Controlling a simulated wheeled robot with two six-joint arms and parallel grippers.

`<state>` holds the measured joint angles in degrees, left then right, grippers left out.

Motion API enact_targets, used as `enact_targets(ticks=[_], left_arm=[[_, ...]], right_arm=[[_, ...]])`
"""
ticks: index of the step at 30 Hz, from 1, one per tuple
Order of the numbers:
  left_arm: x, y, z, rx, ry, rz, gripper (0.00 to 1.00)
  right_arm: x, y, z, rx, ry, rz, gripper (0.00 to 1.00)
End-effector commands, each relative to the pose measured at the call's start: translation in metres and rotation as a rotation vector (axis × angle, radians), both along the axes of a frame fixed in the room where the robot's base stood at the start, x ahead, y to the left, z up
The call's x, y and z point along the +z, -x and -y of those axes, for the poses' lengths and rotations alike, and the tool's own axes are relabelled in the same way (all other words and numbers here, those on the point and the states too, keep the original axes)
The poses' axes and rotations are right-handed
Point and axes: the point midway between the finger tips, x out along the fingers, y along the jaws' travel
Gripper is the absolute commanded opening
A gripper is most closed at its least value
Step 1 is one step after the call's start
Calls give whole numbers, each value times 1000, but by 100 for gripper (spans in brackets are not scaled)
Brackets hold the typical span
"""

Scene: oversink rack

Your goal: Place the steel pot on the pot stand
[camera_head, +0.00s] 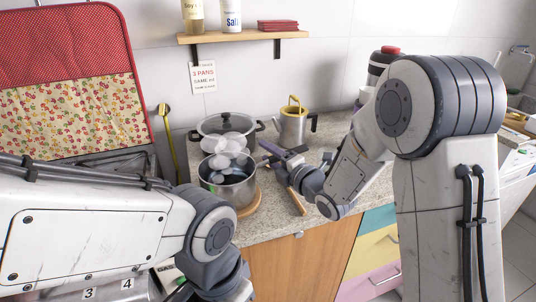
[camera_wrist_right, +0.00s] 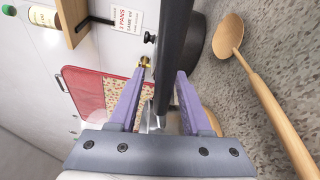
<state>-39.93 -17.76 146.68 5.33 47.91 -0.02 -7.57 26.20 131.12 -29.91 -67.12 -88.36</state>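The steel pot (camera_head: 231,191) stands on the counter in the head view, with several pale round shapes and dark contents at its top. A round wooden stand (camera_head: 252,208) shows under its right lower edge; I cannot tell how fully the pot rests on it. My right gripper (camera_head: 268,152) is just right of the pot's rim. In the right wrist view its purple fingers (camera_wrist_right: 160,88) are apart, with a dark bar (camera_wrist_right: 172,50), perhaps a handle, between them and gaps on both sides. My left arm reaches in at lower left; its fingertips are out of the picture.
A lidded pot with black handles (camera_head: 203,127) stands behind, with a steel kettle (camera_head: 293,128) to its right. A wooden spoon (camera_wrist_right: 262,90) lies on the counter near my right gripper. A wall shelf (camera_head: 240,36) is above. A red-topped dish rack cover (camera_head: 70,60) is at left.

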Motion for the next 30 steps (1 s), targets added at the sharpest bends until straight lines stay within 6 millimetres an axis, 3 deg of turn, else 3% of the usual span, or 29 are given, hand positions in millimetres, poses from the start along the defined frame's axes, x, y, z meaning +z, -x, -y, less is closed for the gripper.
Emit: enact_targets(ticks=[8, 18, 21, 30], left_arm=[[2, 0, 0, 0, 0, 0, 50], [-13, 0, 0, 0, 0, 0, 50], [-36, 0, 0, 0, 0, 0, 50], [-79, 0, 0, 0, 0, 0, 50]], right_arm=[[2, 3, 2, -1, 1, -1, 49], [4, 61, 44, -5, 0, 0, 49], [0, 71, 51, -2, 0, 8, 49], [3, 90, 63, 4, -2, 6, 49]])
